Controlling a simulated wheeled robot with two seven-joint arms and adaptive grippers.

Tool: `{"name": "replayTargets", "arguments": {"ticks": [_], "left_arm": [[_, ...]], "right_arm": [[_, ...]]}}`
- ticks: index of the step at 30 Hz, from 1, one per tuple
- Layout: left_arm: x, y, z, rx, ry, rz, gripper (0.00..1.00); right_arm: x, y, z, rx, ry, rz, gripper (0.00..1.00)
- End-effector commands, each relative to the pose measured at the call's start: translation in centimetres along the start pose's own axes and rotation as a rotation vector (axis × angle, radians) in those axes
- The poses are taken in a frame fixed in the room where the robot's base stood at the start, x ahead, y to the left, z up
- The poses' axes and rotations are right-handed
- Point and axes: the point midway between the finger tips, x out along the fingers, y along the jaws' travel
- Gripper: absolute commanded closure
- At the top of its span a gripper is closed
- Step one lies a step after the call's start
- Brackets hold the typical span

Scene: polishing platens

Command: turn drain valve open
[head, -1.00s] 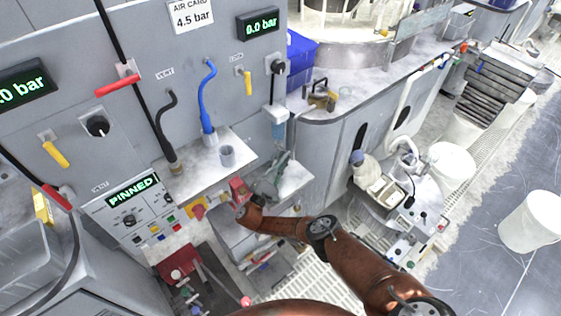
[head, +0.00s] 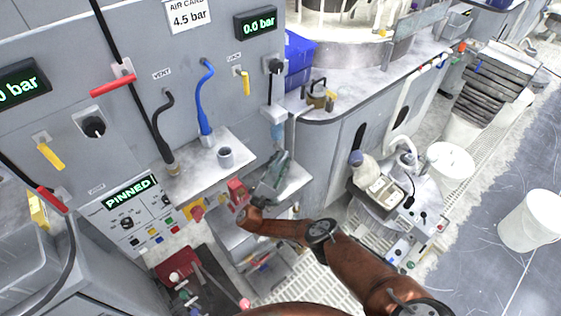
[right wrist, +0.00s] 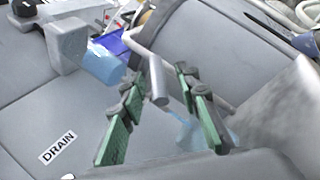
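A pale grey bar-like handle (right wrist: 157,82), which looks like the drain valve's lever, shows in the right wrist view. It slants down between the fingers of my right gripper (right wrist: 163,88), with a gap visible on each side. These fingers have green pads and stand apart. A DRAIN label (right wrist: 57,147) is on the grey panel to the left. In the head view my right gripper (head: 272,180) is small, below the grey panel's right edge, and its grasp area is hard to make out. My left gripper is not in view.
A grey cup (head: 225,157) stands on the small shelf left of my right gripper. A red block (head: 237,190) is close to my right wrist. A white bucket (head: 530,220) stands on the floor at right.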

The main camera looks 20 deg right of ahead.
Motion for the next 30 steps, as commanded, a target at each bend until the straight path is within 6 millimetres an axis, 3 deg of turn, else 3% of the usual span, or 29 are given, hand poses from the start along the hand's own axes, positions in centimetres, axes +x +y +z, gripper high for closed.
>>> {"name": "replayTargets", "arguments": {"ticks": [8,21,30], "left_arm": [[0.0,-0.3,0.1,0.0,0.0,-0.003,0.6],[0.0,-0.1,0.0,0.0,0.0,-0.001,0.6],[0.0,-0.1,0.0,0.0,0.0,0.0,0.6]], "right_arm": [[-0.6,0.1,0.0,0.001,0.0,0.001,0.71],[-9.0,0.0,0.0,0.0,0.001,-0.002,0.71],[-11.9,0.0,0.0,0.0,-0.001,0.0,0.71]]}}
